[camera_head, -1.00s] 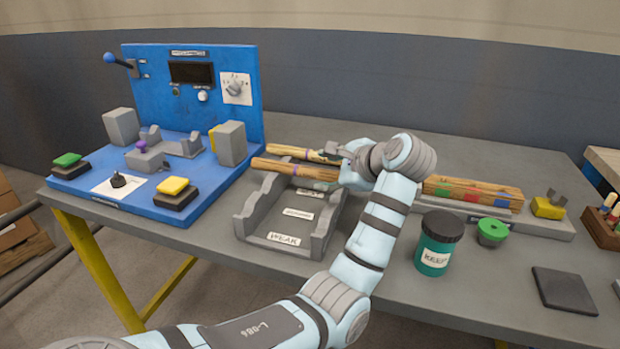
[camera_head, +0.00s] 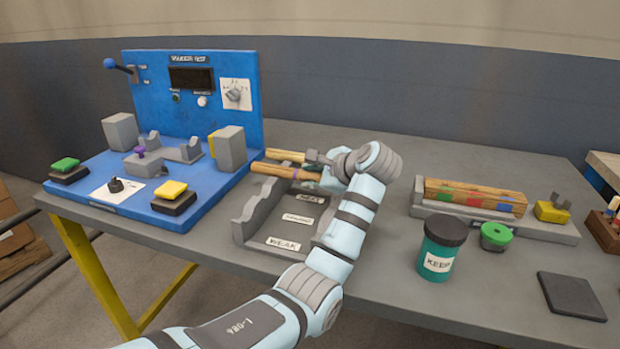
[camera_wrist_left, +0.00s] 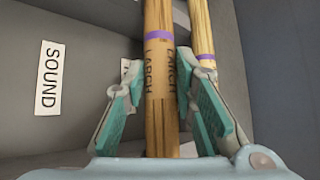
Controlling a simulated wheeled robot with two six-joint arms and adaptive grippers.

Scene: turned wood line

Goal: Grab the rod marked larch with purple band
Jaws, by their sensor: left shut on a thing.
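The larch rod (camera_head: 272,169) is brown with a purple band and lies across the grey rack (camera_head: 246,228) in the head view. In the left wrist view the rod (camera_wrist_left: 158,90) runs between the fingers, with the word LARCH and the band just beyond the fingertips. My left gripper (camera_head: 316,170) is shut on this rod; its teal-padded fingers (camera_wrist_left: 160,88) stand on either side. A second, paler rod (camera_head: 283,155) with a purple band lies behind it, and to its right in the wrist view (camera_wrist_left: 202,30). My right gripper is not in view.
A blue test stand (camera_head: 190,120) is at the left, close to the rods' left ends. A long wooden block (camera_head: 472,196) with coloured squares, a KEEP jar (camera_head: 440,248), a green-topped cup (camera_head: 495,236) and a dark pad (camera_head: 571,296) are at the right. The table's back is clear.

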